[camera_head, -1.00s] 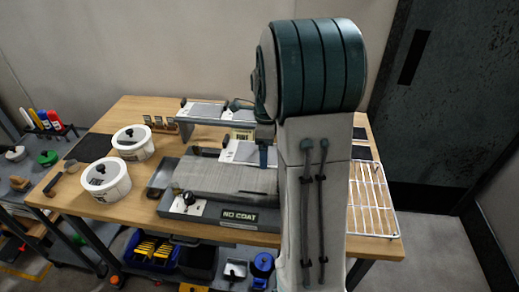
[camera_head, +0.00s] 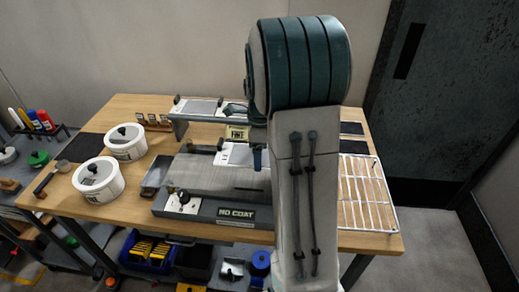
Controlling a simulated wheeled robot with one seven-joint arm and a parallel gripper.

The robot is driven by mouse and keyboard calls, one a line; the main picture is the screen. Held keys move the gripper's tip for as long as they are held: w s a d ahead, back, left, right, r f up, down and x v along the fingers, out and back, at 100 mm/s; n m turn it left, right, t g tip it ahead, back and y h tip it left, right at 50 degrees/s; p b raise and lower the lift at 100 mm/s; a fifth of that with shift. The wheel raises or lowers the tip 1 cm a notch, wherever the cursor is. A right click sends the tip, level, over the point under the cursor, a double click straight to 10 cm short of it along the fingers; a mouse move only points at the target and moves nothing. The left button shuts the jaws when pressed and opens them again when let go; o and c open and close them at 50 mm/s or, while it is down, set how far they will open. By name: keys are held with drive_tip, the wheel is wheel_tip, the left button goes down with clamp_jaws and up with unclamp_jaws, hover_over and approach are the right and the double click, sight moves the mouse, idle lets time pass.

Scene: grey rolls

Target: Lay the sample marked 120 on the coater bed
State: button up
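The coater bed (camera_head: 215,180) is a grey flat plate on a dark base marked "NO COAT", in the middle of the table. A white sheet (camera_head: 234,155) shows over the back part of the bed; I cannot read a number on it. My gripper (camera_head: 257,159) shows only as a dark blue part at the sheet's right edge and appears shut on it. My arm hides the rest of the gripper and the right end of the bed. I cannot tell whether the sheet touches the bed.
A raised stand with white panels (camera_head: 200,105) is behind the bed, with a small yellowish label (camera_head: 237,133) near it. Two white tubs (camera_head: 98,179) (camera_head: 126,142) stand left. A white wire rack (camera_head: 366,193) lies at the right. Small cards (camera_head: 152,118) stand at the back left.

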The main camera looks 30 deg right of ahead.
drive_tip(key=shift+f+b, duration=2.6)
drive_tip(key=shift+f, duration=1.4)
drive_tip(key=shift+f, duration=0.15)
drive_tip(key=o, duration=0.7)
drive_tip(key=shift+o, duration=0.2)
wheel_tip(320, 180, up, 14)
drive_tip(key=shift+p, duration=0.4)
drive_tip(key=s+a+n+t+p, duration=0.1)
drive_tip(key=s+a+n, duration=0.6)
drive_tip(key=n, duration=0.5)
drive_tip(key=s+a+n+t+p, duration=0.1)
drive_tip(key=s+a+n, duration=0.6)
drive_tip(key=s+n, duration=0.4)
drive_tip(key=shift+s+n+t, duration=0.35)
drive_tip(key=shift+n+t, duration=0.05)
drive_tip(key=shift+n, duration=0.4)
